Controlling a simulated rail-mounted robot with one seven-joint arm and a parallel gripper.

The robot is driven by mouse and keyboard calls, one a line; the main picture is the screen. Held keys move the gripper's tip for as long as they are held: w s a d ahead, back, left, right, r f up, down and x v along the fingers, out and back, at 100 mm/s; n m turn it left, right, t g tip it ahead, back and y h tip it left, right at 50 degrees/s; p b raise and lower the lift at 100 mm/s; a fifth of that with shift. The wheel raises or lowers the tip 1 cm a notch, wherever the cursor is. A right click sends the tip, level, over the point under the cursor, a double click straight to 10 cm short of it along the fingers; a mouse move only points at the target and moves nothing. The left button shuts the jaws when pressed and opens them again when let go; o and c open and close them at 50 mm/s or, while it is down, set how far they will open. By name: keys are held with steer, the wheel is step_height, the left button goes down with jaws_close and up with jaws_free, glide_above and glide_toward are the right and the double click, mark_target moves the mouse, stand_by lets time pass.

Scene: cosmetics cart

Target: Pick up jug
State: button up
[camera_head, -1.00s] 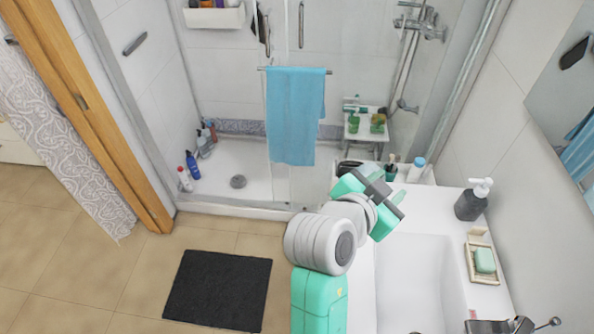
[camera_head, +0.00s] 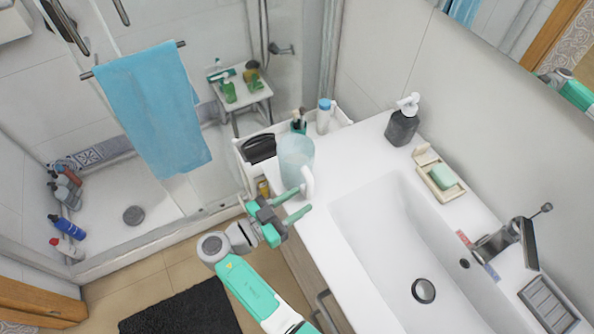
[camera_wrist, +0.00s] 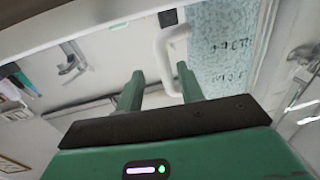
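The jug (camera_head: 294,152) is a pale translucent blue-green vessel with a white handle. In the wrist view the jug (camera_wrist: 220,50) is a speckled translucent wall with dark markings at upper right. The handle curves just beyond the fingertips of my gripper (camera_wrist: 161,80), roughly in line with the gap. The fingers are apart, with nothing gripped; contact with the handle cannot be told.
A white cart (camera_head: 246,160) with a black case (camera_head: 258,148) and bottles adjoins the counter behind the jug. The sink basin (camera_head: 395,235) lies to the right. A soap dispenser (camera_head: 403,121) and soap dish (camera_head: 440,182) stand along the wall. The counter around the jug is clear.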

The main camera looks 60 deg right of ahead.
mark_target(308, 186)
steer(key=x, duration=0.2)
steer(key=p+x, duration=0.1)
steer(key=x, duration=0.1)
steer(key=shift+d+r, duration=0.2)
steer(key=shift+d, duration=0.25)
steer(key=shift+w, duration=0.1)
jaws_close()
steer(key=shift+r, duration=0.15)
steer(key=shift+r, duration=1.5)
steer(key=shift+a+r, duration=0.2)
steer(key=s+a+r, duration=0.1)
steer(key=s+a, duration=0.9)
steer(key=s, duration=0.1)
steer(key=shift+s+a+r, duration=0.2)
steer(key=shift+s+a, duration=0.1)
steer(key=shift+s, duration=0.05)
